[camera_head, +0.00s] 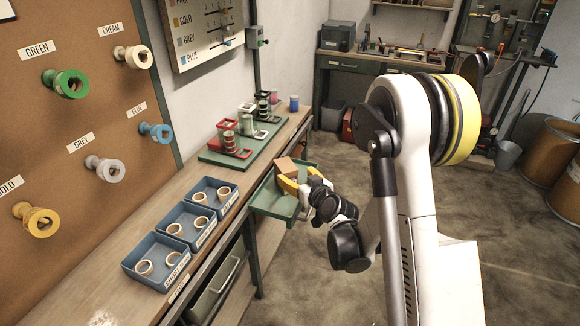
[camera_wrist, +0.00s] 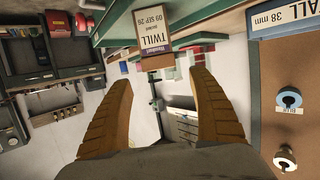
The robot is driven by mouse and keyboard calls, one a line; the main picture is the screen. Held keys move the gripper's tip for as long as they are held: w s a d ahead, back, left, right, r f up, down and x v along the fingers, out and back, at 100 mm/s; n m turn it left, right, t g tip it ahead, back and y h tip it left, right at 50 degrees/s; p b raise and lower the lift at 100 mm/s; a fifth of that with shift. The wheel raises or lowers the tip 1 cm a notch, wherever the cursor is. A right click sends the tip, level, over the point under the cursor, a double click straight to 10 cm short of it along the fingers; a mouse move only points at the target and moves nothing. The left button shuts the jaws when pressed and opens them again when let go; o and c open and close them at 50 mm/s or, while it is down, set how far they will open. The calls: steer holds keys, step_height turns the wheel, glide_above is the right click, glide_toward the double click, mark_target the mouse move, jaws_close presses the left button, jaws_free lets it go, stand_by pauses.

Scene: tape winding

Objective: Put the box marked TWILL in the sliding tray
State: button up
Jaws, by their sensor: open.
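The TWILL box (camera_wrist: 154,30) is a small brown carton with a white label reading TWILL, seen in the wrist view just beyond my fingertips. In the head view a brown box (camera_head: 286,165) shows at the far end of the green sliding tray (camera_head: 268,204), which juts from the bench front. Whether it rests on the tray floor is hard to tell. My gripper (camera_head: 289,182) is over the tray beside the box. In the wrist view my gripper (camera_wrist: 161,80) is open, its yellow fingers spread wide with a gap to the box and nothing between them.
Blue bins (camera_head: 170,262) holding tape rings line the bench left of the tray. A green board (camera_head: 240,150) with red-framed spool fixtures lies behind them. A blue cup (camera_head: 294,104) stands at the bench's far end. Open floor lies right of the bench.

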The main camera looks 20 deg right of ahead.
steer(key=s+a+r+g+b, duration=0.1)
steer(key=s+a+r+g, duration=0.1)
steer(key=s+r, duration=0.45)
steer(key=s+a+r+g+b, duration=0.15)
steer(key=s+r, duration=0.25)
steer(key=s, duration=0.5)
steer(key=s+d+m+g+h+p, duration=0.1)
steer(key=s+g, duration=0.3)
steer(key=s, duration=1.4)
steer(key=shift+s+d+m+h, duration=0.15)
steer(key=shift+d+m+h, duration=0.2)
steer(key=shift+h, duration=0.15)
steer(key=shift+r, duration=0.1)
